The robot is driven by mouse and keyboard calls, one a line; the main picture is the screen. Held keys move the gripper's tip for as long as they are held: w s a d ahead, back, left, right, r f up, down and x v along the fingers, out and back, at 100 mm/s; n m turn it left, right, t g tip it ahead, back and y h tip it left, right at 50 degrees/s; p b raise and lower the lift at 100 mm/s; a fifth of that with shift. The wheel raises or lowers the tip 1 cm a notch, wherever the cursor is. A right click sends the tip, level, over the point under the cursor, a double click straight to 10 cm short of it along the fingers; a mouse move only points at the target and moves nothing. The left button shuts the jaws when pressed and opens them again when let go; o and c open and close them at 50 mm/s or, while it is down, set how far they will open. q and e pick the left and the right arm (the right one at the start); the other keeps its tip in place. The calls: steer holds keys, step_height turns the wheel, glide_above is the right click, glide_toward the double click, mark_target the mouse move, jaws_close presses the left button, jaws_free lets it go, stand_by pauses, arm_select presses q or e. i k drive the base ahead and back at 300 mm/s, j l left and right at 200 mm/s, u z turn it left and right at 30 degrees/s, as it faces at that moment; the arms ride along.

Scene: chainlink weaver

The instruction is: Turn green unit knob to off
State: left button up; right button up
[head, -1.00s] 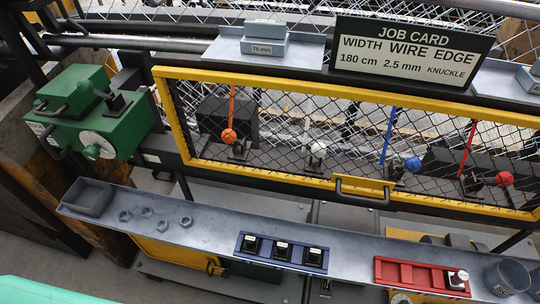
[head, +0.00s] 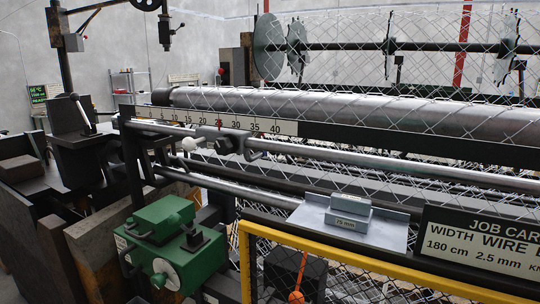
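The green unit (head: 185,250) stands at the lower left in the head view, a boxy green housing with a raised block on top. A round white dial (head: 170,270) is on its front, with a small green knob (head: 158,281) at the dial's lower left. The knob's setting and any dial markings are too small to read. A black switch-like block (head: 194,240) sits on the unit's top. Neither of my grippers is in view.
A yellow-framed mesh guard (head: 246,265) stands right of the green unit. Behind are a long metal roller (head: 350,110) and a numbered scale (head: 225,120). A tray with grey blocks (head: 350,210) and the job card (head: 480,245) are at right.

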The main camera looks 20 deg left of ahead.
mark_target(158, 280)
steer(key=u, duration=1.6)
